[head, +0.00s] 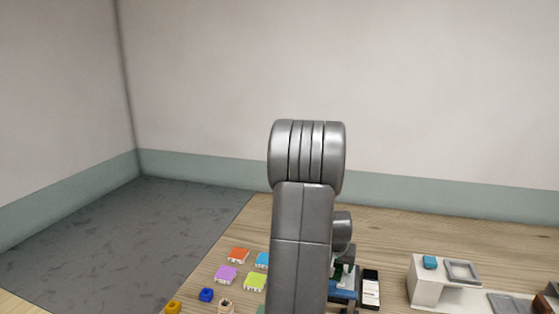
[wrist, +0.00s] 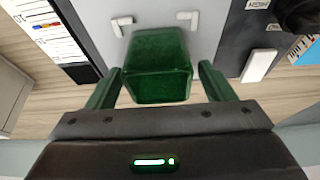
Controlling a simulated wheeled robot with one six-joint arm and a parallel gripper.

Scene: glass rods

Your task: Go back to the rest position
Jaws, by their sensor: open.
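In the wrist view my gripper (wrist: 160,68) is open, its two dark green fingers spread apart. A dark green block-like thing (wrist: 158,62) stands between and just beyond the fingers, on a light grey surface with white corner marks. A gap shows between it and each finger in the picture; I cannot tell whether either touches. In the head view my grey arm stands upright in the middle and hides most of my gripper and what is below it. No glass rod can be made out.
In the head view the wooden table (head: 400,222) holds several coloured blocks at left, such as an orange one (head: 238,255) and a purple one (head: 226,274). A black-and-white card-like thing (head: 371,288) lies right of my arm. A white stand (head: 426,285) is further right.

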